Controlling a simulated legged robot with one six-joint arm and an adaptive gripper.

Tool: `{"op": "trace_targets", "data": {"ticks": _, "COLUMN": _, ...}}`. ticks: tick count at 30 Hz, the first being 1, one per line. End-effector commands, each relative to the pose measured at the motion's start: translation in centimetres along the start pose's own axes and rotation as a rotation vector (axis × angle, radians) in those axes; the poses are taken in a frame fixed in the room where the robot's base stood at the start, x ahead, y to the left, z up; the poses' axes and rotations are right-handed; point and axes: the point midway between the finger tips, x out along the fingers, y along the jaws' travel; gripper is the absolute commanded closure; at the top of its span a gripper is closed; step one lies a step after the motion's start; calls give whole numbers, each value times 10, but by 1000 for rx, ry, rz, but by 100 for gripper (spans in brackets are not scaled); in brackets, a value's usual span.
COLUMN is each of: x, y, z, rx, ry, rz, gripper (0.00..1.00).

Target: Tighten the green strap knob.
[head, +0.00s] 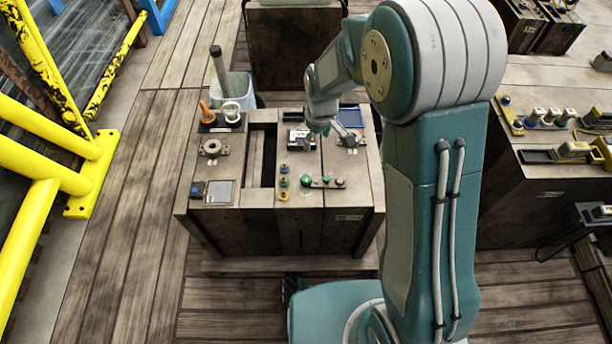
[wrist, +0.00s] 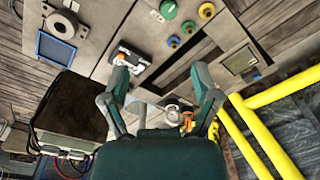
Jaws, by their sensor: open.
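The green knob (head: 306,180) is on the near part of the wooden workbench top (head: 240,196). It also shows at the top edge of the wrist view (wrist: 168,10), partly cut off, with a pale centre. A strap on it is too small to make out. My gripper (head: 335,138) is over the far right part of the bench, farther back than the green knob and apart from it. In the wrist view my gripper (wrist: 160,82) has its two fingers spread wide with nothing between them.
Small blue and yellow knobs (head: 284,182) stand in a column left of the green knob. A long dark slot (head: 261,155) runs further left. A white-and-black device (head: 302,140) lies near my gripper. Yellow rails (head: 40,220) stand at left; another bench (head: 550,170) is at right.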

Motion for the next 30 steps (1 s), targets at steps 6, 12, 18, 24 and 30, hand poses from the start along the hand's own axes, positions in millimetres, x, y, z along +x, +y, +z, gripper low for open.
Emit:
{"op": "trace_targets", "data": {"ticks": 6, "x": 57, "y": -7, "z": -12, "rx": -85, "ry": -47, "rz": -33, "gripper": 21}}
{"op": "trace_targets", "data": {"ticks": 12, "x": 81, "y": -11, "z": -16, "rx": -123, "ry": -64, "rz": -46, "gripper": 21}}
{"op": "trace_targets", "data": {"ticks": 18, "x": 97, "y": -12, "z": -15, "rx": -127, "ry": -67, "rz": -48, "gripper": 21}}
{"op": "trace_targets", "data": {"ticks": 24, "x": 134, "y": -14, "z": -12, "rx": -127, "ry": -69, "rz": -48, "gripper": 21}}
{"op": "trace_targets", "data": {"ticks": 30, "x": 168, "y": -15, "z": -10, "rx": -126, "ry": -68, "rz": -48, "gripper": 21}}
